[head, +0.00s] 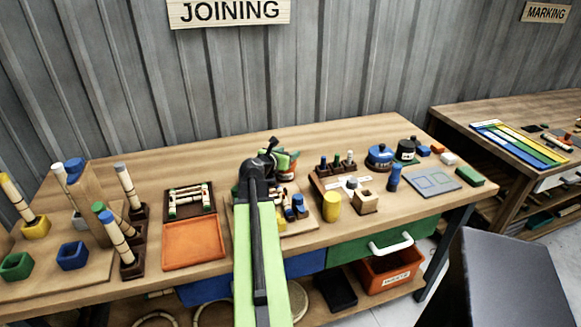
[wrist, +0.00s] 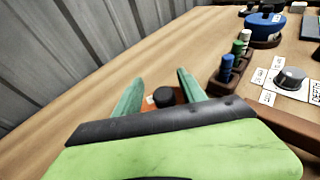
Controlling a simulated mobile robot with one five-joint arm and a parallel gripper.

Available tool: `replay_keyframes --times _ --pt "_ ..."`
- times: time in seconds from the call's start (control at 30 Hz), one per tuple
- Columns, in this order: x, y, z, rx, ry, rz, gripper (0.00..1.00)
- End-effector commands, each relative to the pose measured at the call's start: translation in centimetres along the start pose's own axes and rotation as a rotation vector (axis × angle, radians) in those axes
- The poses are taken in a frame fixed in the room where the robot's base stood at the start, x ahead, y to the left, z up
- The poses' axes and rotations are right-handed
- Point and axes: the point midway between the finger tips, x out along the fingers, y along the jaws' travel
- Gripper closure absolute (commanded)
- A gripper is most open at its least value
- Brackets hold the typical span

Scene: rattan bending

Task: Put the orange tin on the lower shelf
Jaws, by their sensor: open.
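My gripper (wrist: 157,84) is open, its two green fingers pointing away over the bench. An orange tin (wrist: 179,97) with a black knob on top shows between the fingers in the wrist view. Its lower part is hidden behind my gripper body, and I cannot tell whether the fingers touch it. In the head view my gripper (head: 284,160) is at the back middle of the bench, and my arm hides most of what is there. The lower shelf (head: 372,304) shows under the bench, below the drawers.
An orange bin (head: 390,273) and a black tray (head: 338,291) stand on the lower shelf. A bottle rack (head: 337,178), yellow cylinder (head: 331,207) and blue pot (head: 381,156) are right of my arm. An orange tray (head: 193,245) is left. The bench's back strip is clear.

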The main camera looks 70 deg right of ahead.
Motion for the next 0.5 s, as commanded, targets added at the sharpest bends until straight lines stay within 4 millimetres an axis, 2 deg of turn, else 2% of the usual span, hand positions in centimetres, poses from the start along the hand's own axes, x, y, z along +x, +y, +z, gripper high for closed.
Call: replay_keyframes --times 0.07,0.37,0.5 --pt "0.15 -0.27 0.07 0.001 0.0 -0.004 0.58" --pt "0.37 -0.58 0.14 0.002 0.0 -0.009 0.98" --pt "0.38 -0.62 0.14 0.002 0.0 -0.009 1.0"
